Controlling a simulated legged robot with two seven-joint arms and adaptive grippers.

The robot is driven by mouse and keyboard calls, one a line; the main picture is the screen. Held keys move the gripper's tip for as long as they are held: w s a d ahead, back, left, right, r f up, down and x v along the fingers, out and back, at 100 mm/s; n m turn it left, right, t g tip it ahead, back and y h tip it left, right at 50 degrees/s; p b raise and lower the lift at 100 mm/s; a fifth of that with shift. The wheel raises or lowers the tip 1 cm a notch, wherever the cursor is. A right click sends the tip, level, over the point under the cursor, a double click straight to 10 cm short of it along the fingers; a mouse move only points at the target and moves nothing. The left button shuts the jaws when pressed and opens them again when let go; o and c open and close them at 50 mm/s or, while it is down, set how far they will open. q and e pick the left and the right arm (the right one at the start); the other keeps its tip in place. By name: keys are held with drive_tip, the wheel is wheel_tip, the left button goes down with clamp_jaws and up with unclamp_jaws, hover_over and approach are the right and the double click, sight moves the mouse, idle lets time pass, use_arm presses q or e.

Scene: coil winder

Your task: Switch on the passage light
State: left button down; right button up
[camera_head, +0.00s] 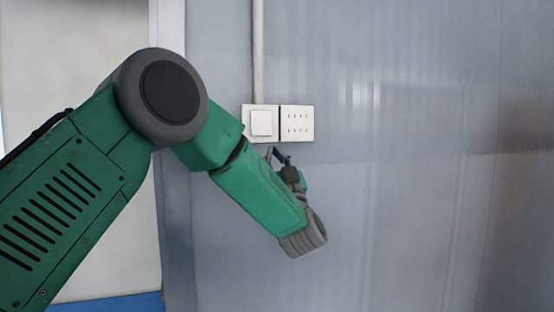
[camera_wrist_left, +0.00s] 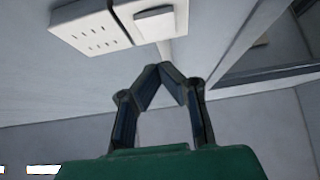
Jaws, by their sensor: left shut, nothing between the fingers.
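A white light switch (camera_head: 261,122) with a square rocker is mounted on the grey wall, directly left of a white socket plate (camera_head: 297,123). In the left wrist view the switch (camera_wrist_left: 155,24) is at the upper middle and the socket plate (camera_wrist_left: 92,38) is to its left. My left gripper (camera_head: 275,152) is just below the switch in the head view, partly hidden by my own arm. In the wrist view the left gripper (camera_wrist_left: 160,70) has its fingertips together with nothing between them, and a gap shows between the tips and the switch. My right gripper is not in view.
A grey conduit (camera_head: 258,50) runs up the wall from the switch. The grey wall panel (camera_head: 420,150) to the right is bare. A pale opening or panel (camera_head: 75,50) lies to the left, beyond a vertical edge (camera_head: 172,230).

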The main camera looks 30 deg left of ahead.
sight(260, 136)
use_arm(q)
drive_tip(key=shift+w+a+r+p, duration=0.35)
drive_tip(key=shift+w+a+r, duration=0.1)
drive_tip(key=shift+w+a, duration=0.55)
drive_tip(key=shift+w+a+r+p, duration=0.45)
drive_tip(key=shift+w+a, duration=0.4)
drive_tip(key=shift+a, duration=0.35)
drive_tip(key=shift+w+a+r+p, duration=0.3)
drive_tip(key=shift+w+a+r, duration=0.2)
drive_tip(key=shift+w+a, duration=0.5)
drive_tip(key=shift+s+a, duration=0.1)
drive_tip(key=shift+s, duration=0.05)
drive_tip(key=shift+r, duration=0.1)
drive_tip(key=a+f+y+b, duration=0.1)
drive_tip(key=b, duration=0.2)
drive_tip(key=shift+w, duration=0.35)
drive_tip(key=shift+w+r, duration=0.1)
drive_tip(key=shift+r, duration=0.15)
